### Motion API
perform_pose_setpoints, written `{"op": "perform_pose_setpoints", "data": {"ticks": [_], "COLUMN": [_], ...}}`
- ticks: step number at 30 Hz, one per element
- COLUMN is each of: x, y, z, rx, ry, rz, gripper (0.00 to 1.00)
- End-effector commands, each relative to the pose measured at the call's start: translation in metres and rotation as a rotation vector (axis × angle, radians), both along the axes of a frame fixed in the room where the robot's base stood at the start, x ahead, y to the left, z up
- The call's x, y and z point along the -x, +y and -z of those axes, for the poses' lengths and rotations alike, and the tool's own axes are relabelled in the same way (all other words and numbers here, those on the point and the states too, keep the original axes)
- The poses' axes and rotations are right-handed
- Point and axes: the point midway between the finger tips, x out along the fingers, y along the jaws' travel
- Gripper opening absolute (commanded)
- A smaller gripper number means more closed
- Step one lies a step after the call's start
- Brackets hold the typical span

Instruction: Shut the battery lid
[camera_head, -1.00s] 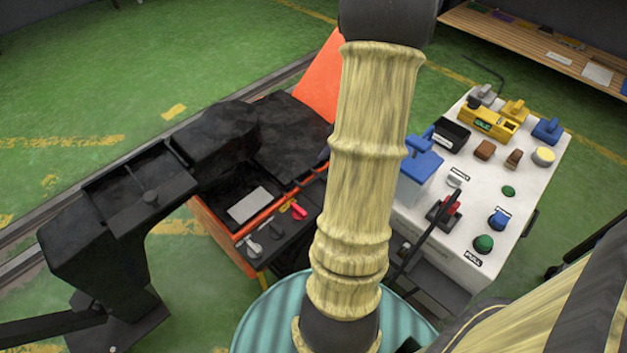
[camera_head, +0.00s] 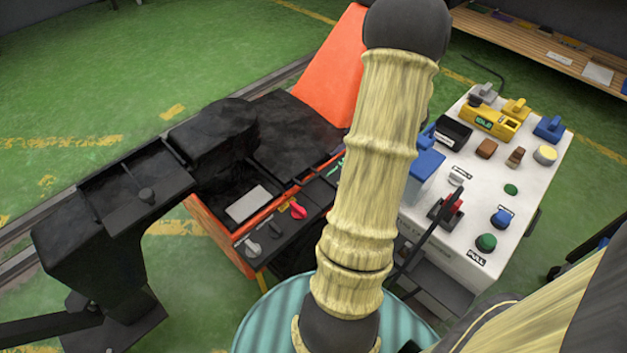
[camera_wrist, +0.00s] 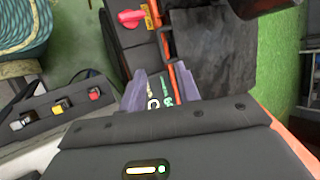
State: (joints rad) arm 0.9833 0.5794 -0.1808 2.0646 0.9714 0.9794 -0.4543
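An orange-edged black box (camera_head: 222,240) has an open bay with a pale grey block (camera_head: 248,205) in it. A dark rough slab (camera_head: 290,135) lies beside the bay, and an orange panel (camera_head: 335,65) stands tilted up behind it. I cannot tell for sure which of these is the battery lid. The slab also shows in the wrist view (camera_wrist: 212,60). My gripper (camera_wrist: 162,82) has two purple-grey fingers, apart with nothing gripped between them. They are over the box's dark edge, near small green and white markings. In the head view my arm hides the gripper.
A red knob (camera_head: 297,210) and a grey lever (camera_head: 252,247) sit on the box's front ledge. A white control table (camera_head: 465,215) with several buttons stands at the right. A large black structure (camera_head: 85,250) fills the left. A turquoise round base (camera_head: 262,322) is in front.

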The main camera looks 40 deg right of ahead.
Motion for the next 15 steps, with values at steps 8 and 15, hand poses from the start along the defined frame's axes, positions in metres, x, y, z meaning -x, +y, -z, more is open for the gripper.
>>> {"op": "perform_pose_setpoints", "data": {"ticks": [8,15], "x": [-0.024,-0.046], "y": [0.02,0.036], "z": [0.043,0.076], "rx": [-0.001,-0.001], "ry": [0.001,0.001], "rz": [-0.001,0.0], "gripper": [0.33,0.33]}}
